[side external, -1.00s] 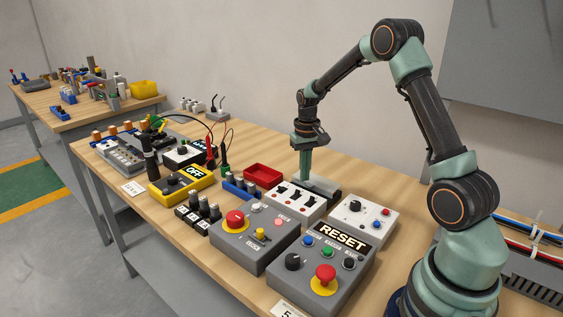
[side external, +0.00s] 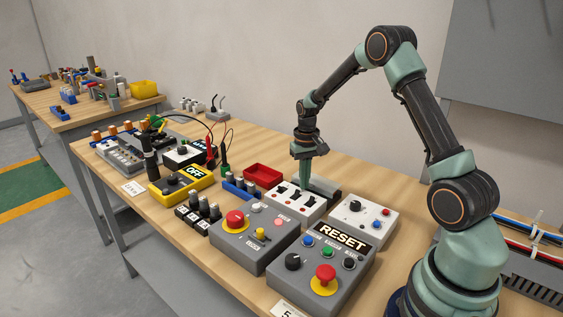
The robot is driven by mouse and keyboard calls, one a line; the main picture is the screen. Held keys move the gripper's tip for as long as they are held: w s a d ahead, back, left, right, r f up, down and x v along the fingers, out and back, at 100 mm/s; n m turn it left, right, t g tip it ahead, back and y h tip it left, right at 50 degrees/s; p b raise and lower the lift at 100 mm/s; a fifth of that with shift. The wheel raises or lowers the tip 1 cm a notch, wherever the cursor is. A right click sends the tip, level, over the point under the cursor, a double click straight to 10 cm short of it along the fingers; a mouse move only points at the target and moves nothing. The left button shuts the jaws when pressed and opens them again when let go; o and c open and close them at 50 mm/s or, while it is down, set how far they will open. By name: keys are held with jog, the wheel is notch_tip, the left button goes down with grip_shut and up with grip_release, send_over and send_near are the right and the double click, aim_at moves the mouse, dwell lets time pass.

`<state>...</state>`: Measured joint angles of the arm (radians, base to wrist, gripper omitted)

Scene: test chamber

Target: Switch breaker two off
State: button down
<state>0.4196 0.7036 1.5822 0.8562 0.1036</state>
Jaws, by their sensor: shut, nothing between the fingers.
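The breaker box (side external: 283,211) is a white-topped box on the bench with a row of small black toggle levers (side external: 292,198). The levers' numbers and exact positions are too small to read. My gripper (side external: 305,183) is shut, empty and pointing down. Its fingertips are at the far edge of the box, close behind the levers. I cannot tell whether they touch a lever, and they may hide part of the row.
A white panel with a black knob (side external: 355,206) stands to the right. The RESET panel (side external: 347,270) and a grey panel with a red button (side external: 235,218) stand in front. A red tray (side external: 262,175) lies left.

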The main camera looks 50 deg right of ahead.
aim_at(299, 194)
jog(key=shift+f, duration=0.4)
jog(key=shift+a, duration=1.3)
jog(key=shift+r, duration=3.6)
jog(key=s+a+r+n+t, duration=0.25)
jog(key=s+a+r, duration=0.25)
jog(key=a+r, duration=0.4)
jog(key=s+a+r+n+t, duration=0.3)
jog(key=s+a+r, duration=0.1)
jog(key=s+a, duration=0.3)
jog(key=shift+s+a+r, duration=0.2)
jog(key=shift+s+a, duration=0.05)
jog(key=shift+s, duration=0.9)
